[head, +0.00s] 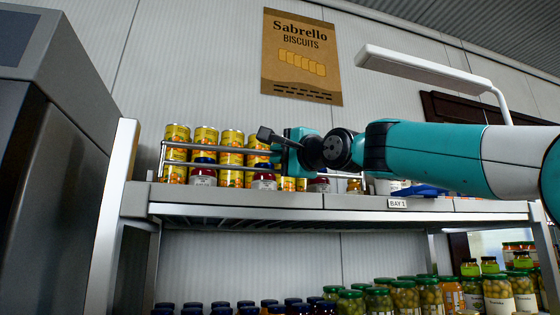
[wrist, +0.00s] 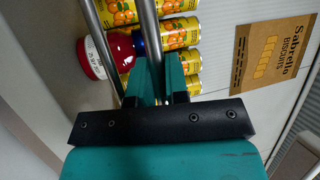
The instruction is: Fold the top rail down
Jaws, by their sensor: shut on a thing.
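The top rail (head: 218,148) is a thin metal bar running level along the front of the upper shelf, before the cans. It stands up above a lower rail (head: 218,166). My gripper (head: 279,150) is at the right part of the top rail, shut on it. In the wrist view the top rail (wrist: 149,35) runs down between the fingers of my gripper (wrist: 160,72), and the lower rail (wrist: 103,40) passes beside them on the left. The fingers hide the gripped stretch of the rail.
Yellow cans (head: 232,145) and red jars with dark lids (head: 203,178) stand close behind the rails on the shelf (head: 250,200). A blue item (head: 425,191) lies under my arm. A lamp (head: 425,68) hangs above right. A dark cabinet (head: 50,120) stands left.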

